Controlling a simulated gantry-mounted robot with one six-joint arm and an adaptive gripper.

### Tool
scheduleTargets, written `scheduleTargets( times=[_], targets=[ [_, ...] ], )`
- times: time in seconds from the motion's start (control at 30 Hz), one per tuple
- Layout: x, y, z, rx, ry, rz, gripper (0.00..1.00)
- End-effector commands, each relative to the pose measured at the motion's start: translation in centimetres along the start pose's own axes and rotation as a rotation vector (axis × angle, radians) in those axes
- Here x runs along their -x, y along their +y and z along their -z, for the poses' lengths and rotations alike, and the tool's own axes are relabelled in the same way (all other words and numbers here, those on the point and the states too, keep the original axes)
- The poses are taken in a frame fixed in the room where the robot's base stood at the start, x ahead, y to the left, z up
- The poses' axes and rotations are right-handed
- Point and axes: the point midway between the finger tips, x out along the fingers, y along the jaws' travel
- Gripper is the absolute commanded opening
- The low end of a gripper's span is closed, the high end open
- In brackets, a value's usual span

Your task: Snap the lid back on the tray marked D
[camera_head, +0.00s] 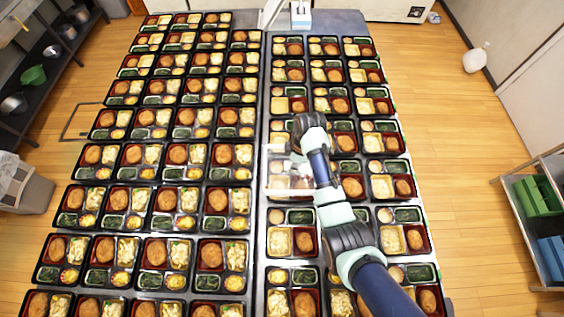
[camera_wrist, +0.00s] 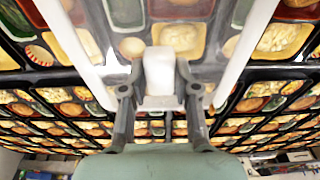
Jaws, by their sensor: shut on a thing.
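My gripper (camera_wrist: 159,90) is shut on a white block-like grip of a clear lid (camera_wrist: 95,72), which has pale edges. The lid fills the upper part of the wrist view, with food trays showing through it. In the head view, my gripper (camera_head: 295,167) is over the left column of the right-hand table. The lid (camera_head: 279,186) shows there as a pale, see-through patch above the trays, partly hidden by my arm. Its exact height and whether it touches a tray cannot be told. No letter D is readable on any tray.
Rows of black bento trays (camera_head: 291,216) cover both tables, close together. A narrow gap (camera_head: 259,150) divides the tables. Shelves with bowls (camera_head: 33,75) stand at the left, and a rack with green and blue bins (camera_head: 540,197) at the right.

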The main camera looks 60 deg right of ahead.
Motion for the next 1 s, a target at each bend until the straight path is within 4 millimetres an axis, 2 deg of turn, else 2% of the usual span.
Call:
scheduleTargets(
  times=[0.17,0.53,0.7,1.0],
  targets=[
    [-0.8,0.0,-0.1,0.0,0.0,-0.001,0.0],
    [-4.7,0.0,-0.6,0.001,-0.001,-0.001,0.0],
    [-5.8,0.0,-0.8,-0.001,-0.001,-0.001,0.0],
    [-6.1,0.0,-0.8,-0.001,0.0,-0.001,0.0]
  ],
)
